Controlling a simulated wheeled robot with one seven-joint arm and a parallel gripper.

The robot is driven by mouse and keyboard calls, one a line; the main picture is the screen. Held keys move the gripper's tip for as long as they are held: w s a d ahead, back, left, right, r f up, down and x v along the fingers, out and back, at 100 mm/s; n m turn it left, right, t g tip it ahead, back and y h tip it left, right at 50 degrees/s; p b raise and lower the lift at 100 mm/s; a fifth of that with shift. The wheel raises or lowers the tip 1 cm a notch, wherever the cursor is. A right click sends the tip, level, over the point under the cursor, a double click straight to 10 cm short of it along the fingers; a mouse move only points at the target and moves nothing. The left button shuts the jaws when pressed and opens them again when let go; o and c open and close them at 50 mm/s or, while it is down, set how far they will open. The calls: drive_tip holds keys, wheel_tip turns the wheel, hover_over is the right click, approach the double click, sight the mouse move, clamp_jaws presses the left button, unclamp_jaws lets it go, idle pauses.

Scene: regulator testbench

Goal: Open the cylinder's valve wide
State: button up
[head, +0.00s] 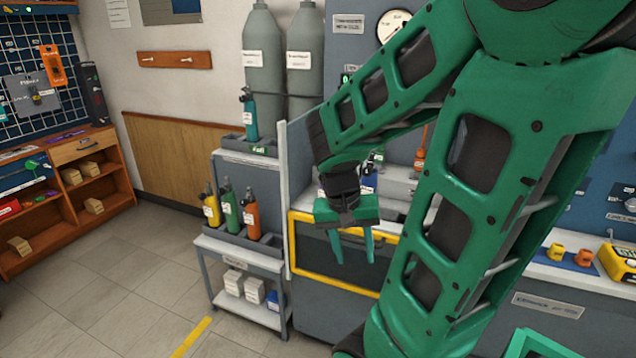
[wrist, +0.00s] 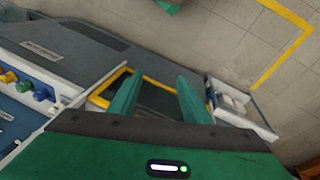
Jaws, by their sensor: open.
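My gripper (head: 352,248) hangs empty with its green fingers apart, in front of the yellow-framed bench front. In the wrist view the two fingers of my gripper (wrist: 158,84) are spread with nothing between them. A small teal cylinder (head: 250,118) with a dark top stands in a tray on the upper shelf, left of my gripper. I cannot tell which cylinder is meant. My arm hides part of the bench; small items behind my wrist are unclear.
Two tall grey tanks (head: 264,70) stand at the wall. The yellow-framed panel (head: 315,262) is close behind my gripper. A grey cart (head: 240,262) with white boxes stands left of the bench. Floor at left is free.

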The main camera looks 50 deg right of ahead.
drive_tip(key=w+d+f+m+h, duration=0.35)
drive_tip(key=w+d+h, duration=0.55)
drive_tip(key=d, duration=0.5)
drive_tip(key=w+a+r+n+t+h, duration=0.2)
drive_tip(key=w+n+t+h, duration=0.45)
drive_tip(key=w, duration=1.05)
drive_tip(key=w+d+m+t+y, duration=0.1)
drive_tip(key=w+d, duration=0.3)
drive_tip(key=d, duration=0.5)
drive_tip(key=shift+w+d+m+t, duration=0.15)
drive_tip(key=shift+w+m+t, duration=0.3)
drive_tip(key=shift+m, duration=0.45)
drive_tip(key=shift+r+y, duration=0.1)
drive_tip(key=shift+y, duration=0.15)
drive_tip(key=shift+c, duration=0.6)
drive_tip(key=c, duration=0.9)
